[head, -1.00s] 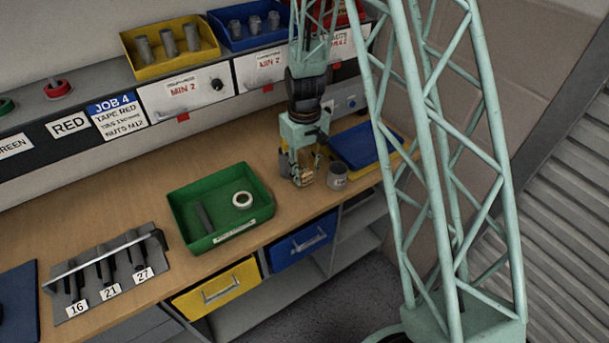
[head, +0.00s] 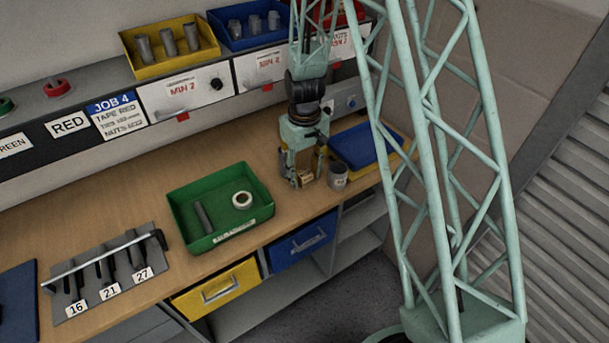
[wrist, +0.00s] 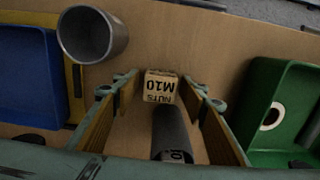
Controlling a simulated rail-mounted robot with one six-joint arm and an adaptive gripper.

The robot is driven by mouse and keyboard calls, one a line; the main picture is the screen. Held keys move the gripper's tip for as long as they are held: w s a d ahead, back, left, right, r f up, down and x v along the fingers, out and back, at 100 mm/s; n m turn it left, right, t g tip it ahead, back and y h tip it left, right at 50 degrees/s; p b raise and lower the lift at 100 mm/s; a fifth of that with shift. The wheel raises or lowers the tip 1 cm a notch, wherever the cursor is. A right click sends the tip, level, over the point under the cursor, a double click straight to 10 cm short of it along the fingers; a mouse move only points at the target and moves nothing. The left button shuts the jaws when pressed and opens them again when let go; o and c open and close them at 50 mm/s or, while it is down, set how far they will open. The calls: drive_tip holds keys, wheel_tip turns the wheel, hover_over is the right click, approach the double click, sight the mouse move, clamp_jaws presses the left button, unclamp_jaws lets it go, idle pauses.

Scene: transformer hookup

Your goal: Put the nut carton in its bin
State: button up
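The nut carton (wrist: 160,87) is a small tan box marked NUTS M10. In the wrist view it sits on the bench between my fingertips, with a narrow gap on each side. My gripper (head: 304,182) points down at the bench, to the right of the green tray, and is open; it shows in the wrist view too (wrist: 160,88). The carton also shows in the head view (head: 306,178), partly hidden by the fingers. The raised shelf holds a yellow bin (head: 155,69), a blue bin (head: 232,46) and a red bin (head: 345,17), partly hidden by my arm.
A dark grey cylinder (wrist: 172,135) stands between my fingers, close to the carton. A grey cup (head: 338,176) stands right of my gripper, near a blue tray (head: 362,146). The green tray (head: 262,203) holds white tape and a dark rod. A socket rack (head: 75,308) is far left.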

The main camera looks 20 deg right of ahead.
sight(304, 173)
drive_tip(key=shift+r, duration=0.15)
wheel_tip(304, 173, up, 12)
drive_tip(key=p, duration=0.1)
idle(1.0)
drive_tip(key=shift+r, duration=0.1)
idle(0.6)
